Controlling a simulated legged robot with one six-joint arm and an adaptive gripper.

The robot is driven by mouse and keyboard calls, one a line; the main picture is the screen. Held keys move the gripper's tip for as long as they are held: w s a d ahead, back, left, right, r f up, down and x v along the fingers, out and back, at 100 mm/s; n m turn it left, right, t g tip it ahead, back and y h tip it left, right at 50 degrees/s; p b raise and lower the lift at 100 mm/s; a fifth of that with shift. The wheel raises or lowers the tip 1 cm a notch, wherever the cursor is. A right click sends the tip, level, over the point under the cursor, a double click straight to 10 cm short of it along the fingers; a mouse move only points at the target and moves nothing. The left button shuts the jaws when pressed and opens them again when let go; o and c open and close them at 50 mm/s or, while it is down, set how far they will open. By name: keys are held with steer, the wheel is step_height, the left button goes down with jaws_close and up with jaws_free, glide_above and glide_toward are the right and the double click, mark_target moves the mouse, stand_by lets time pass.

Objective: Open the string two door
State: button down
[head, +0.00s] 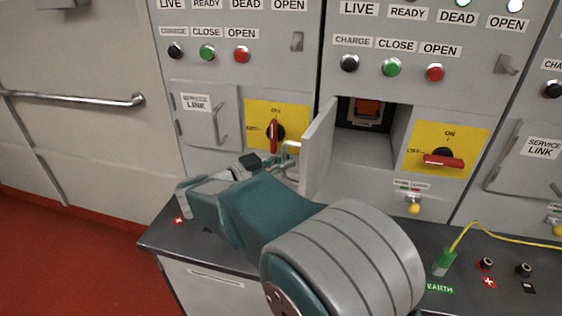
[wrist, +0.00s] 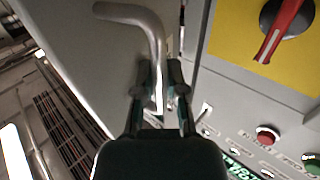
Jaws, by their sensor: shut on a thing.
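The grey service door (head: 318,150) of the middle cabinet stands open, swung out to the left on its left edge. No string number is readable on it. The compartment (head: 365,148) behind it is exposed, with a red part (head: 367,108) at the back. My gripper (head: 287,156) is at the door's outer face, left of the opening. In the wrist view my gripper (wrist: 161,88) is shut on the bent metal door handle (wrist: 152,38), its fingers on both sides of the lower bar. The door face (wrist: 95,65) fills the area behind the handle.
The left cabinet has a closed service link door (head: 205,120) and a red rotary switch (head: 272,134) turned upright. The middle cabinet's red switch (head: 442,161) lies level. A dark counter (head: 470,275) runs below, with a green plug (head: 444,262) and yellow cable on the right.

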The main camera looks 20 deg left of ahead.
steer(key=shift+w+a+h, duration=0.1)
steer(key=shift+a+h, duration=0.05)
steer(key=shift+h, duration=0.15)
steer(key=c, duration=0.7)
jaws_free()
steer(key=v, duration=1.2)
steer(key=shift+w+r, duration=0.1)
steer(key=shift+r, duration=0.05)
